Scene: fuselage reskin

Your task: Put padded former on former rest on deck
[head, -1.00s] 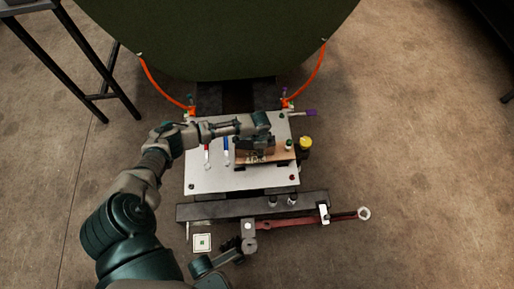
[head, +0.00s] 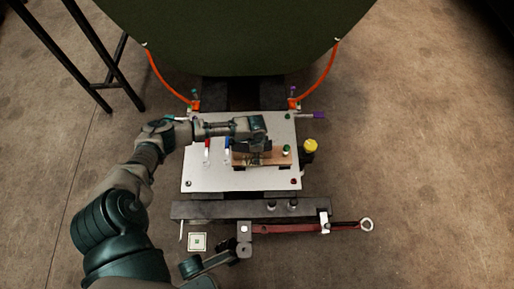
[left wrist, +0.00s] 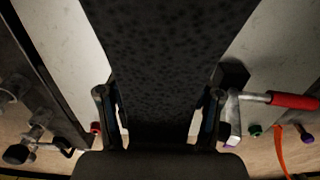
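My left gripper (head: 255,146) is over the tan block-like piece (head: 270,160) on the white deck plate (head: 210,178). In the left wrist view a dark, speckled padded piece, which looks like the padded former (left wrist: 160,60), lies between the two fingers (left wrist: 160,115). The fingers flank it closely and appear shut on it. The gripper hides much of the former in the head view, so I cannot tell whether it touches the deck or a rest. The former rest is not clearly distinguishable.
A red-handled tool (head: 207,150) and a blue-handled tool (head: 227,150) are left of the block. A yellow-topped item (head: 310,146) stands at the plate's right edge. A grey beam (head: 240,209) and red wrench-like bar (head: 300,229) lie in front. A green curved panel (head: 235,35) is behind.

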